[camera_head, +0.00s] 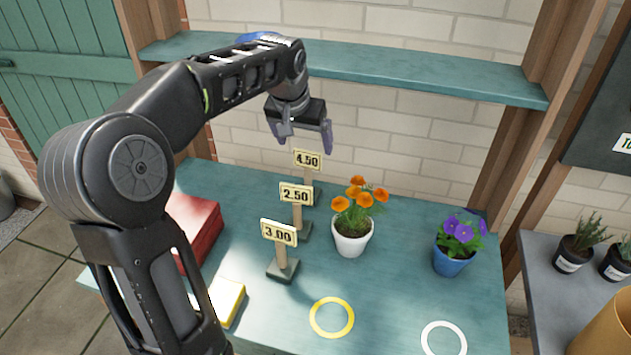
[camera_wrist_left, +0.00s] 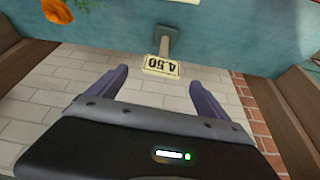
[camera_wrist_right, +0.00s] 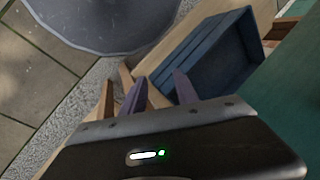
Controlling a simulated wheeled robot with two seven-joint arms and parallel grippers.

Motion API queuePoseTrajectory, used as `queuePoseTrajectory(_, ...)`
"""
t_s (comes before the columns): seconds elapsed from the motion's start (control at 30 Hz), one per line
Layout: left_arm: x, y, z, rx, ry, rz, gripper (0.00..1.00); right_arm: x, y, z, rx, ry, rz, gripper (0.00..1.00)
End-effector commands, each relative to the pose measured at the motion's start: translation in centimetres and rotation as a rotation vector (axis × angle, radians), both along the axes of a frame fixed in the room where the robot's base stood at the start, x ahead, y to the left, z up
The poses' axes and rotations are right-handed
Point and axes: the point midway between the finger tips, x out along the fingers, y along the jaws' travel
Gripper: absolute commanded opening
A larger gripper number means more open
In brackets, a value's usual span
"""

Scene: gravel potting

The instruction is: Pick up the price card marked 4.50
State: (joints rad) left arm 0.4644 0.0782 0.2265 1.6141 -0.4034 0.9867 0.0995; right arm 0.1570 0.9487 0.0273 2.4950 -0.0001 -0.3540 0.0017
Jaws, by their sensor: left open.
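The price card marked 4.50 (camera_head: 307,160) stands upright on its stake and base at the back of the potting table (camera_head: 400,310). My left gripper (camera_head: 306,140) is open and empty, just above the card in the head view. In the left wrist view the 4.50 card (camera_wrist_left: 161,66) appears upside down between the open fingertips, with its base (camera_wrist_left: 167,42) beyond; it looks clear of both fingers. My right gripper (camera_wrist_right: 160,80) shows only in its own wrist view, with its fingers apart and nothing visible between them, away from the cards.
A shelf (camera_head: 400,65) crosses above. A blue crate (camera_wrist_right: 215,60) lies near my right gripper.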

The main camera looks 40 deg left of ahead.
Motion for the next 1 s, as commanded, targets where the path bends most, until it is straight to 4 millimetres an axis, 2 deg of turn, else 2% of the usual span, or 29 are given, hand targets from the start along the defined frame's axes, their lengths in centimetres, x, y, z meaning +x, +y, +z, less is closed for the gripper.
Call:
queuePoseTrajectory(0.2,0.0,0.0,-0.1,0.0,0.001,0.0,0.89,0.0,0.0,0.0,0.0,0.001,0.0,0.36)
queuePoseTrajectory(0.5,0.9,0.3,-2.4,-0.001,0.002,0.0,0.89,0.0,0.0,0.3,-0.001,0.001,-0.001,0.36)
queuePoseTrajectory(0.83,1.1,0.4,-2.7,0.0,0.001,0.0,0.89,-0.1,0.0,0.5,-0.001,0.001,-0.001,0.36)
queuePoseTrajectory(1.0,1.8,0.8,-4.5,-0.003,0.004,0.001,0.89,-0.1,-0.1,1.4,-0.003,0.004,-0.002,0.36)
